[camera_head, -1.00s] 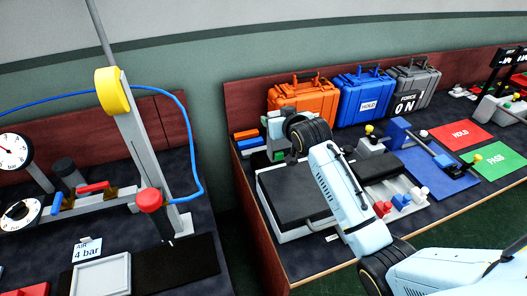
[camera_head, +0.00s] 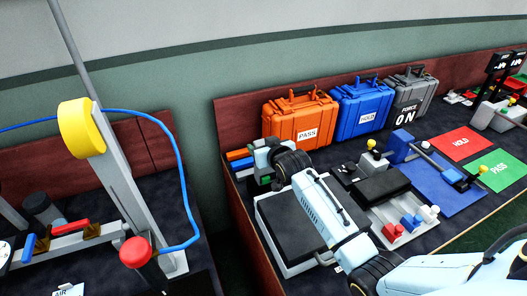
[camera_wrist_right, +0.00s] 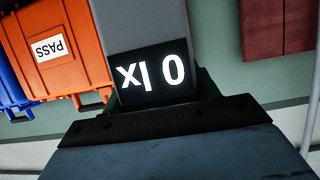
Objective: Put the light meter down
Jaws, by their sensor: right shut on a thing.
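Dark gripper parts (camera_wrist_right: 165,120) cross the lower wrist view. My left gripper is not in view.
An orange PASS case (camera_head: 299,117), a blue HOLD case (camera_head: 361,105) and a grey case (camera_head: 411,92) stand along the back. A black-topped plate (camera_head: 291,222) lies below my right arm.

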